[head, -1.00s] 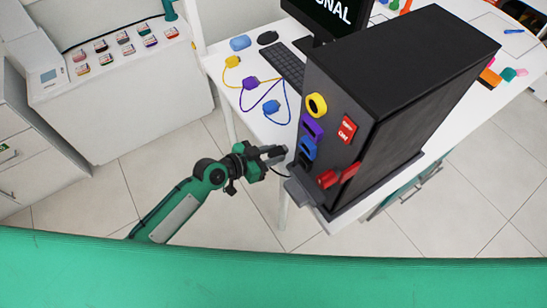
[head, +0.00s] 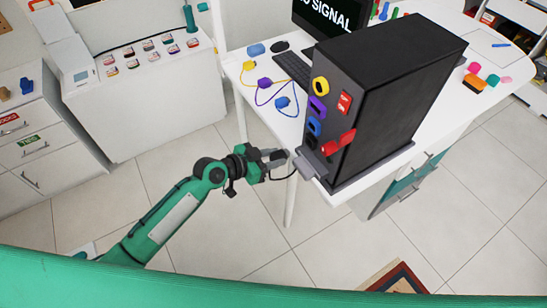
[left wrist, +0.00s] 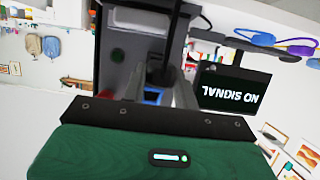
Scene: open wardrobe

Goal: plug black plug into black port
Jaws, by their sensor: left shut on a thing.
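A tall black computer tower (head: 400,85) stands at the table edge. Its front has a column of yellow (head: 321,87), purple (head: 317,106) and blue (head: 314,126) ports, with the black port (head: 311,142) lowest. My left gripper (head: 277,156) is shut on the black plug, just left of and slightly below the black port. In the head view the fingers mostly hide the plug, and a thin dark cord (head: 284,178) hangs below. In the left wrist view my gripper (left wrist: 155,92) has a dark plug shape (left wrist: 157,70) between its fingers. I cannot tell whether the plug touches the port.
A red lever (head: 338,143) and a red switch (head: 344,102) sit right of the ports. A grey ledge (head: 309,165) juts out at the tower's foot. Yellow, purple and blue plugs with cords lie on the white table (head: 240,72). Keyboard and monitor (head: 335,15) stand behind.

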